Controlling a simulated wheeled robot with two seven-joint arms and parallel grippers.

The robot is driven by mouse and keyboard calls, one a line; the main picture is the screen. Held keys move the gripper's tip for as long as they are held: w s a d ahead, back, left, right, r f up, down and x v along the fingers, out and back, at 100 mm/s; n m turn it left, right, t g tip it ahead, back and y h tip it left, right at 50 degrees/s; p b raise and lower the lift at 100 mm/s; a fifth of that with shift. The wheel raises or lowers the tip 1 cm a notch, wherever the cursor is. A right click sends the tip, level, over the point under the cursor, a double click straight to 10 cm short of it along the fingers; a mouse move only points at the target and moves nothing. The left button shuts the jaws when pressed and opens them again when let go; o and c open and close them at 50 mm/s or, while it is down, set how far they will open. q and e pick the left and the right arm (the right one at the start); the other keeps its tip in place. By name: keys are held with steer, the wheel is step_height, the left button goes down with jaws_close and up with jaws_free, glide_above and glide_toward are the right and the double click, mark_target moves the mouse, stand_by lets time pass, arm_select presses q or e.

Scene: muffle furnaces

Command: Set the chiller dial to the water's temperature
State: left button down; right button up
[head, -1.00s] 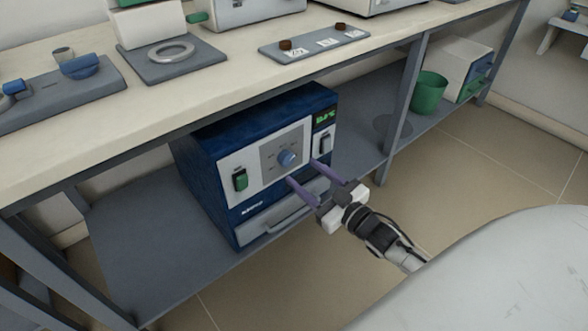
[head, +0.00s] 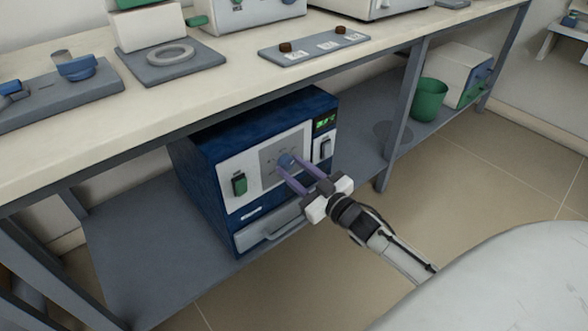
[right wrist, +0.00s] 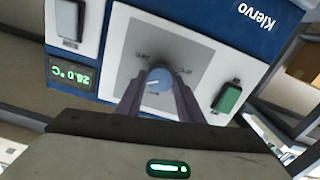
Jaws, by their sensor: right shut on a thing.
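The blue chiller (head: 210,150) stands on the lower shelf under the bench, its white front panel facing me. Its blue dial (head: 286,160) sits on a grey plate in the panel's middle; it also shows in the right wrist view (right wrist: 158,80). My right gripper (head: 285,168) is shut on the dial, with one purple finger on each side of it. The green display (head: 326,122) is at the panel's upper right; in the right wrist view the display (right wrist: 72,75) is upside down and seems to read 26.0 °C. My left gripper is not in view.
A drawer-like handle (head: 270,228) is below. The bench edge (head: 230,103) overhangs the chiller, and a grey leg (head: 403,115) stands right of it. A green bin (head: 429,99) is farther right.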

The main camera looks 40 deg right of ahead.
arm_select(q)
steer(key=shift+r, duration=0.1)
arm_select(e)
steer(key=shift+r+n+p, duration=0.1)
steer(key=shift+n+p, duration=0.45)
steer(key=shift+n, duration=0.55)
steer(key=n+p, duration=0.1)
steer(key=n, duration=0.1)
steer(key=shift+n, duration=3.5)
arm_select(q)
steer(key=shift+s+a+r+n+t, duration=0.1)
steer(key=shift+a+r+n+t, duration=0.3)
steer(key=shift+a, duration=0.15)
arm_select(e)
steer(key=shift+n, duration=0.3)
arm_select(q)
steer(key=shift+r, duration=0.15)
